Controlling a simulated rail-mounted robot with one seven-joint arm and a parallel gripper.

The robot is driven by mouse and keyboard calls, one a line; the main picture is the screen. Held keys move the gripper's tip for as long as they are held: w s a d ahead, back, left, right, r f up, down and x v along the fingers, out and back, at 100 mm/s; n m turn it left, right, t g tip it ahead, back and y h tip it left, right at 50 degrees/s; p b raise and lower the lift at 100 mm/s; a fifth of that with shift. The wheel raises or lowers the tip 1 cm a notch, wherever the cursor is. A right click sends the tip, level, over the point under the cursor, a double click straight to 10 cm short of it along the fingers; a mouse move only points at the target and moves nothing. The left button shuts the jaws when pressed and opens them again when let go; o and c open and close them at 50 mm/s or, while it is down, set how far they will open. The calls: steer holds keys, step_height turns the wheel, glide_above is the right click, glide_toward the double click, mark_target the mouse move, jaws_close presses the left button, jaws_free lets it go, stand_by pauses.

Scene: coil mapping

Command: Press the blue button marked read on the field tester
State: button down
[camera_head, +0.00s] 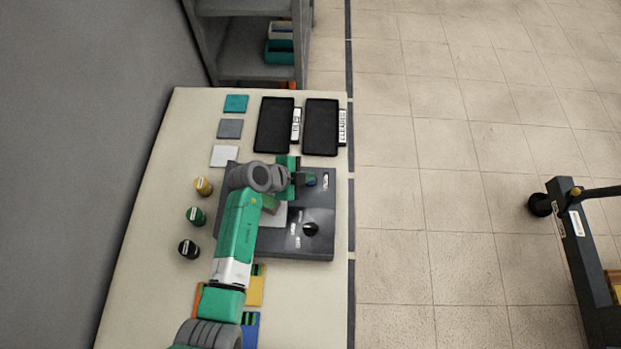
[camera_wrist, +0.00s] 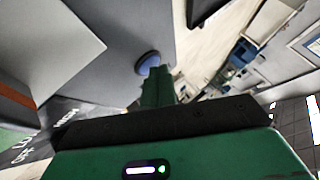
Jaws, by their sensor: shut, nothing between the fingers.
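The field tester (camera_head: 320,243) is a dark grey box on the table, with a black knob (camera_head: 310,229) and small white labels. Its blue button (camera_head: 311,181) sits near the far right part of its top. In the wrist view the blue button (camera_wrist: 147,62) is round and lies just beyond the fingertips, slightly left. My gripper (camera_head: 300,178) is shut and empty above the tester, beside the button in the head view. Its green fingers also show in the wrist view (camera_wrist: 158,85). I cannot tell whether they touch the button. My arm hides part of the tester.
Two black trays (camera_head: 273,126) (camera_head: 320,128) lie at the back. Teal, grey and white squares (camera_head: 230,128) lie left of them. Yellow, green and black cylinders (camera_head: 196,216) stand left of the tester. Coloured pieces (camera_head: 255,291) lie near my arm. A cart (camera_head: 583,265) stands right.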

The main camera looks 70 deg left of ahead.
stand_by(0.4)
steer(key=shift+r+p, duration=0.45)
steer(key=shift+r, duration=0.3)
step_height(320, 180, up, 5)
steer(key=p, duration=0.3)
steer(key=shift+r+p, duration=0.1)
steer(key=shift+p, duration=0.2)
stand_by(0.5)
